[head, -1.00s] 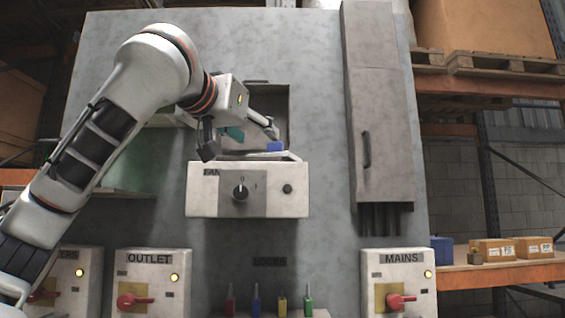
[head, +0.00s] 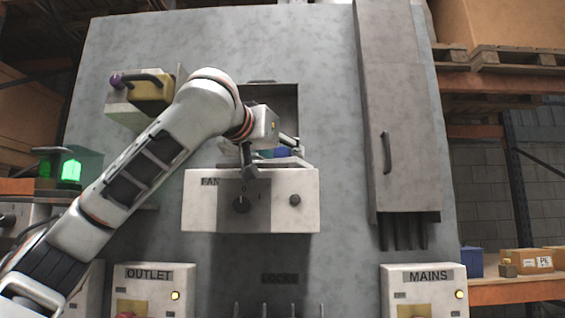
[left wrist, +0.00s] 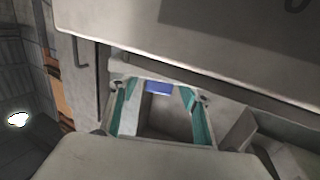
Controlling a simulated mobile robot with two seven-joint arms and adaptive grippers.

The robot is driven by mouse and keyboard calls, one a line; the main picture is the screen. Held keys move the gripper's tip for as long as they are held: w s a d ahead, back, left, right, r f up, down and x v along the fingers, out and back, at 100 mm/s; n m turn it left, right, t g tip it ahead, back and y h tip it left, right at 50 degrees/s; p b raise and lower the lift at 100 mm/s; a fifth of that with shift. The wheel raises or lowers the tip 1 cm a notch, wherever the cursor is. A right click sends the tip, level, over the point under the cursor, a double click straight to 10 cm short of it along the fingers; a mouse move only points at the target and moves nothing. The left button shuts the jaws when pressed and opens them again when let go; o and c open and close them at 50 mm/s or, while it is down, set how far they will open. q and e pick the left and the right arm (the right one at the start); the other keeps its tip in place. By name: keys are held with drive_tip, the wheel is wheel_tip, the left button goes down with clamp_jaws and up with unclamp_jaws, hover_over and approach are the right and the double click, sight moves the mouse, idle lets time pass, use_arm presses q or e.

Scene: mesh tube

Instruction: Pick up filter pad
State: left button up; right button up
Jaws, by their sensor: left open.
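A small blue block, which I take to be the filter pad (head: 281,152), sits at the lower part of the recess above the FAN box. It also shows in the left wrist view as a blue piece (left wrist: 158,88) ahead of the fingertips. My left gripper (left wrist: 158,100) is open, with its teal finger pads spread on either side of the view of the blue piece. In the head view my left gripper (head: 268,152) is at the recess, close to the pad and partly hidden by its own wrist. I cannot tell whether it touches it. My right gripper is out of view.
The FAN box (head: 265,215) with its knob sticks out just below the recess (head: 276,105). A tall grey cabinet (head: 400,150) stands to the right. A yellow block with a handle (head: 152,92) and a green lamp (head: 71,171) are at the left.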

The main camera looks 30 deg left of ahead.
use_arm(q)
drive_tip(key=shift+w, duration=0.5)
drive_tip(key=c, duration=1.3)
drive_tip(key=shift+r, duration=0.15)
